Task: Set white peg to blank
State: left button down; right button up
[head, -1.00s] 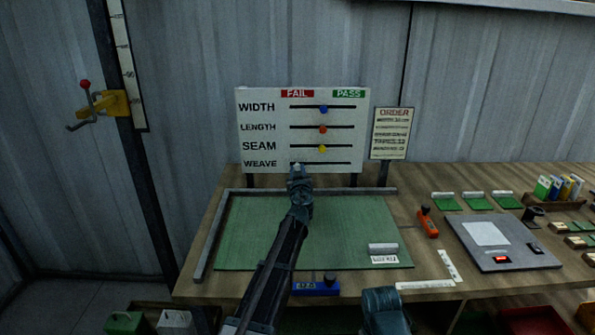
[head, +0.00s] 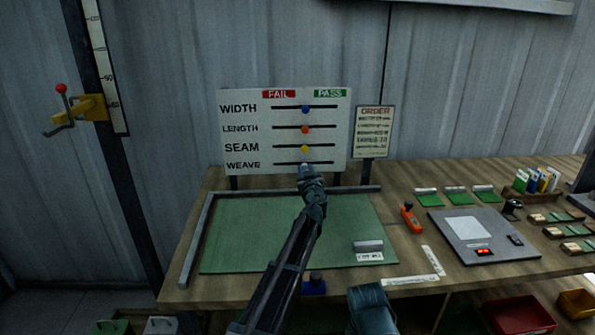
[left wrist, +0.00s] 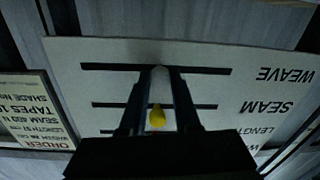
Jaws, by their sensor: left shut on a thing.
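The white board (head: 235,128) carries rows WIDTH, LENGTH, SEAM and WEAVE, with FAIL and PASS labels above. The blue peg (head: 305,109), red-orange peg (head: 305,129) and yellow peg (head: 305,149) sit near the middle of their slots. My left gripper (head: 305,168) is at the WEAVE slot, shut on the white peg, which shows between the fingers in the left wrist view (left wrist: 158,76). The white peg is near the middle of its slot, about in line with the yellow peg (left wrist: 157,118). My right gripper is not in view.
An order sign (head: 373,131) stands just right of the board. Below lies a green mat (head: 240,235) on the wooden bench (head: 410,183). An orange tool (head: 411,218) and a grey panel (head: 480,235) lie to the right.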

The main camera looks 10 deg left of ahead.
pick_arm(q)
jog(key=c, duration=0.6)
grip_release()
jog(key=v, duration=1.4)
